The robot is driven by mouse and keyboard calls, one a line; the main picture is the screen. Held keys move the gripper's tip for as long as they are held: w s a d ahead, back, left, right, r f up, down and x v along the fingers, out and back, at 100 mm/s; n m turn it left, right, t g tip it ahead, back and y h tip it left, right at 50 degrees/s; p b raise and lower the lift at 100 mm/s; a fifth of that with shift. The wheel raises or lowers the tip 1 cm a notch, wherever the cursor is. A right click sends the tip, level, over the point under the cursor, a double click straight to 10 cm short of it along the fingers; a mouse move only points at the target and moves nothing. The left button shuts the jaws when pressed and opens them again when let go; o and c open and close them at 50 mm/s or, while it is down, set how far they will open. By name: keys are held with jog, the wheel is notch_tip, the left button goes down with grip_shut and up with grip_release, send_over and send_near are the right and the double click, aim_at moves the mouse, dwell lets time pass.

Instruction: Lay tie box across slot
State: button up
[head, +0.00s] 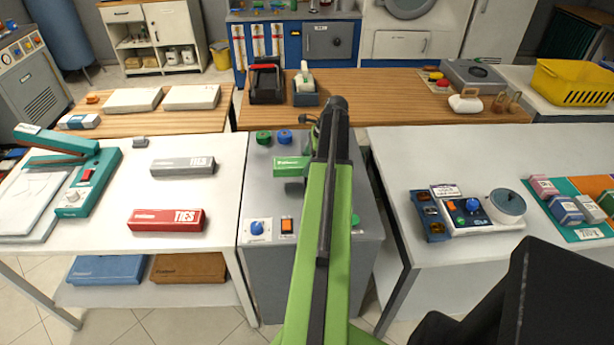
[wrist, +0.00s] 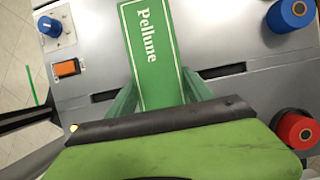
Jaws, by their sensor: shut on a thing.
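The green tie box (head: 290,167), lettered "Pellune", is over the top of the grey cabinet (head: 268,205). It also shows in the wrist view (wrist: 152,50), where its length crosses the line of a dark narrow slot (wrist: 222,71). The slot shows on both sides of the box. My gripper (wrist: 158,98) is shut on the near end of the box, with green fingers at its two sides. In the head view my arm hides the gripper and the box's right end. I cannot tell whether the box touches the cabinet top.
A grey tie box (head: 183,166) and a red tie box (head: 166,220) lie on the white left table. The cabinet top carries a blue knob (wrist: 50,27), an orange switch (wrist: 67,68), a blue spool (wrist: 288,15) and a red spool (wrist: 297,130). A white table (head: 400,160) stands right.

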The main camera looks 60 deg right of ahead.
jog(key=shift+f+b, duration=2.6)
jog(key=o, duration=1.4)
jog(key=shift+r+p, duration=0.6)
jog(key=p+v, duration=1.1)
jog(key=v, duration=0.1)
jog(key=shift+a+r, duration=0.1)
jog(key=shift+r, duration=0.1)
jog(key=shift+f, duration=0.1)
